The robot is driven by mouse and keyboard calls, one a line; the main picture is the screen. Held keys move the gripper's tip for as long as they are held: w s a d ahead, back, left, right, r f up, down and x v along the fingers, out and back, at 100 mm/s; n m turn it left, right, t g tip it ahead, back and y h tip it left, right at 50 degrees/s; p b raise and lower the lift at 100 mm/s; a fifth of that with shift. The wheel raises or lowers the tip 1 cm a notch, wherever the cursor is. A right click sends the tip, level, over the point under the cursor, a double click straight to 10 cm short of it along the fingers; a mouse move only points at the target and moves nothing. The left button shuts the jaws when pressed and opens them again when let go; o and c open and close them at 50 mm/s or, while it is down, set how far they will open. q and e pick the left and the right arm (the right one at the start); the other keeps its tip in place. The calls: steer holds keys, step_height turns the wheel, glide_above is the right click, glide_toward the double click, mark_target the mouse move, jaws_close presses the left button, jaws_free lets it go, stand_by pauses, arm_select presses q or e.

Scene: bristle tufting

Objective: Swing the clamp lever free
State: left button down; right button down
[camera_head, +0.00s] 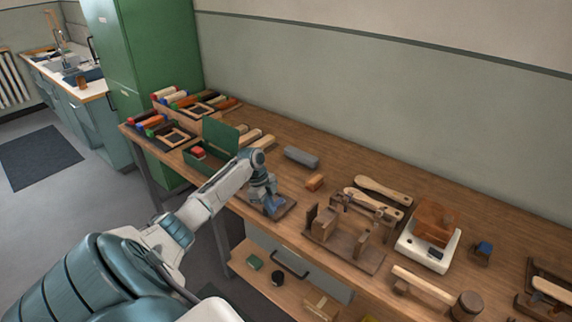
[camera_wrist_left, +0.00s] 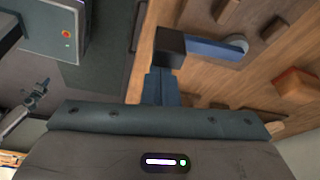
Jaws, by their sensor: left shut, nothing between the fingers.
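In the left wrist view, a blue clamp lever (camera_wrist_left: 213,48) runs sideways from a dark block (camera_wrist_left: 171,42) at its left end to a round grey part (camera_wrist_left: 239,45) on the right. My left gripper (camera_wrist_left: 159,75) is shut and empty, its fingertips right beside the dark block. I cannot tell whether they touch it. In the head view my left gripper (camera_head: 270,203) is low over a small dark wooden board (camera_head: 284,212) at the bench's front edge and hides most of the clamp there. My right gripper is not in view.
A wooden jig with uprights (camera_head: 345,253) stands close to the right on the workbench (camera_head: 315,160). A white scale (camera_head: 428,252) is farther right.

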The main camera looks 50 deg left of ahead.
arm_select(q)
steer(key=shift+s+a, duration=0.1)
steer(key=shift+a, duration=0.35)
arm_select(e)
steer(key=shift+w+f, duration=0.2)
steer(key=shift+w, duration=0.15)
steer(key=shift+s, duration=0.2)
